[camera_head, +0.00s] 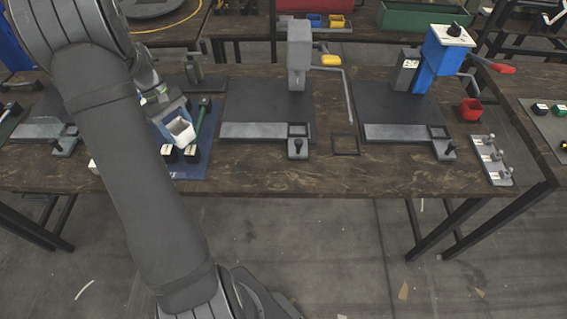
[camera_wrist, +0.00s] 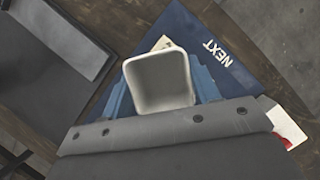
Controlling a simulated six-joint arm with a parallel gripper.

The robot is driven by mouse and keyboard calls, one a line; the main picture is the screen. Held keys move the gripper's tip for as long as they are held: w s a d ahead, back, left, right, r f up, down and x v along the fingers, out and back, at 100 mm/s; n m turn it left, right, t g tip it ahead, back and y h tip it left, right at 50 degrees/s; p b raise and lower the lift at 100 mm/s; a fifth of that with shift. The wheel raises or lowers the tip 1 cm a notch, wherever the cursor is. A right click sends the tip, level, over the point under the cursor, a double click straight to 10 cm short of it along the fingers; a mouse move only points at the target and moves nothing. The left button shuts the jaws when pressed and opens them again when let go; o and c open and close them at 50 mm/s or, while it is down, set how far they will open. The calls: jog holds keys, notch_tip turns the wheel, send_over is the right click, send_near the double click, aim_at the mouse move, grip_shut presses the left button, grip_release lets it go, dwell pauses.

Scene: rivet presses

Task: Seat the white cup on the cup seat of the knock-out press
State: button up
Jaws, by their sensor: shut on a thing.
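The white cup (camera_head: 181,130) is held by my gripper (camera_head: 170,122), above the blue mat at the left of the table. In the wrist view the cup (camera_wrist: 160,78) is a rounded square, its open mouth facing the camera, between the blue fingers of my gripper (camera_wrist: 163,90). Two presses show clearly: a grey press (camera_head: 299,55) in the middle and a blue press (camera_head: 437,58) at the right. I cannot tell which is the knock-out press or which part is its cup seat. My arm hides part of the left side.
The blue mat (camera_wrist: 212,48) reads NEXT and carries black blocks (camera_head: 192,153). A thin dark square frame (camera_head: 345,144) lies between the presses. A red bin (camera_head: 470,109) and a grey rack (camera_head: 492,160) are at the right. The wooden table's front strip is mostly clear.

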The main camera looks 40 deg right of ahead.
jog(key=s+d+r+n+h, duration=0.1)
jog(key=s+d+r+n, duration=0.15)
jog(key=s+d, duration=1.95)
jog(key=s+d+n, duration=0.2)
jog(key=s, duration=1.2)
jog(key=s+d+r+n+t+h, duration=0.1)
jog(key=s+n, duration=0.1)
jog(key=s, duration=1.3)
jog(key=shift+d+n+h, duration=0.3)
jog(key=shift+d+n, duration=0.05)
jog(key=w+d+f, duration=0.1)
jog(key=w+f, duration=0.1)
jog(key=w, duration=0.1)
jog(key=w+d+f, duration=0.2)
jog(key=w, duration=0.2)
jog(key=w+d+f, duration=0.1)
jog(key=w+f, duration=0.2)
jog(key=shift+w+d, duration=0.2)
jog(key=shift+w, duration=0.2)
jog(key=shift+w+f, duration=0.1)
jog(key=shift+f, duration=1.75)
